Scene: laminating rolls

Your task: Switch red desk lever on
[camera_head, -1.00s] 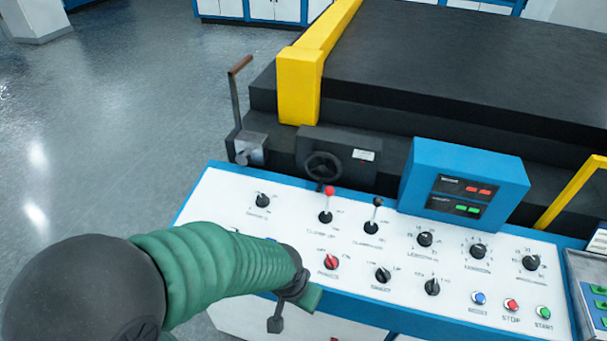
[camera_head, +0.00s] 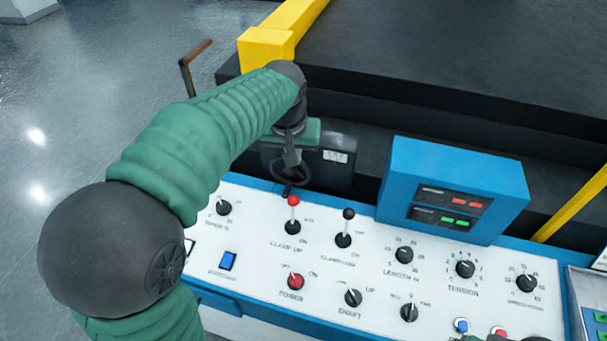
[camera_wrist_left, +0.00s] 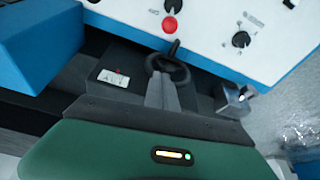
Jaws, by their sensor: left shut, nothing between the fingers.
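The red-knobbed lever (camera_head: 293,201) stands on the white control panel (camera_head: 250,240) at the "clamp up" label, its knob toward the panel's back edge. Its red ball (camera_wrist_left: 169,25) shows at the top of the left wrist view. My left gripper (camera_head: 290,160) is shut and empty, just behind the lever, over the black handwheel (camera_wrist_left: 168,72). The fingers look apart from the red knob. The gripper hides part of the handwheel in the head view. My right gripper is not clearly seen.
A black-knobbed lever (camera_head: 347,214) stands right of the red one. A red power knob (camera_head: 295,281) and several black dials lie in front. A blue display box (camera_head: 452,190) rises at the right. A yellow-edged black machine (camera_head: 430,65) stands behind.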

